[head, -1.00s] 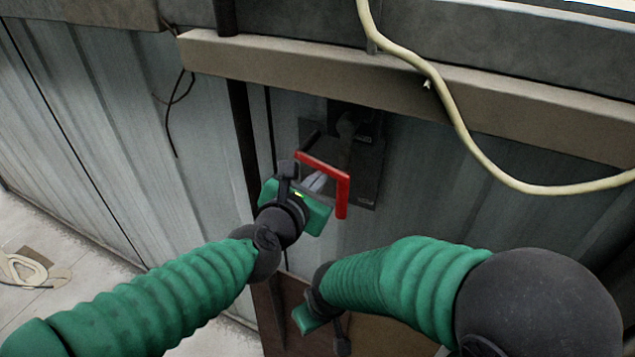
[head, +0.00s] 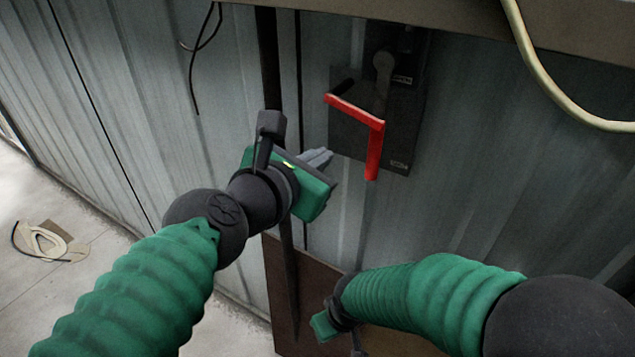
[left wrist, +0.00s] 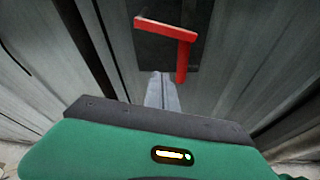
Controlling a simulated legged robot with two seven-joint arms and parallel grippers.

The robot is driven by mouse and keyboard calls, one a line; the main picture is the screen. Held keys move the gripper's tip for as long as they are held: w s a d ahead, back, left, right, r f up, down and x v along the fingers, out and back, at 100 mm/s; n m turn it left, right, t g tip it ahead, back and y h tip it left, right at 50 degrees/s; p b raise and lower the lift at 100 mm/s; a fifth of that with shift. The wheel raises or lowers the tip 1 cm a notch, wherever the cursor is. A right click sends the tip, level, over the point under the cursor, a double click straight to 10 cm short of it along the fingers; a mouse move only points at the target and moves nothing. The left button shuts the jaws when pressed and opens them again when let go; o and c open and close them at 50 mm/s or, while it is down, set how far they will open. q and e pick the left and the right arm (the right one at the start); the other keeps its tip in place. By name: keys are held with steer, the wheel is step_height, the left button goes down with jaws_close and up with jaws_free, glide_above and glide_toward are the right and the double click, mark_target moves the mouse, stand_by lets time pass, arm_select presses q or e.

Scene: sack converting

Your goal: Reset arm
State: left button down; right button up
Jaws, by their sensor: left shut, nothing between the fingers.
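My left gripper (head: 318,158) is shut and empty, its grey fingers together. It is in front of the grey metal wall, to the left of and below a red L-shaped handle (head: 375,150) on a dark plate (head: 405,140). In the left wrist view the closed fingertips (left wrist: 160,88) point toward the wall just below and left of the red handle (left wrist: 182,58), with a visible gap. My right gripper (head: 325,325) is low near a brown panel, pointing down and left; its fingers cannot be made out.
The corrugated wall (head: 130,100) fills the background, with a dark vertical post (head: 270,60) left of the plate. A pale hose (head: 545,80) hangs at the upper right. A brown panel (head: 290,270) stands low in the middle. A coiled cord (head: 45,243) lies on the floor at left.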

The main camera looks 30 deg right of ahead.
arm_select(q)
steer(key=shift+s+a+r, duration=0.2)
steer(key=shift+s+r, duration=0.1)
steer(key=shift+s, duration=0.15)
arm_select(e)
steer(key=shift+f, duration=0.45)
arm_select(q)
steer(key=shift+w+a, duration=0.1)
steer(key=shift+a, duration=0.05)
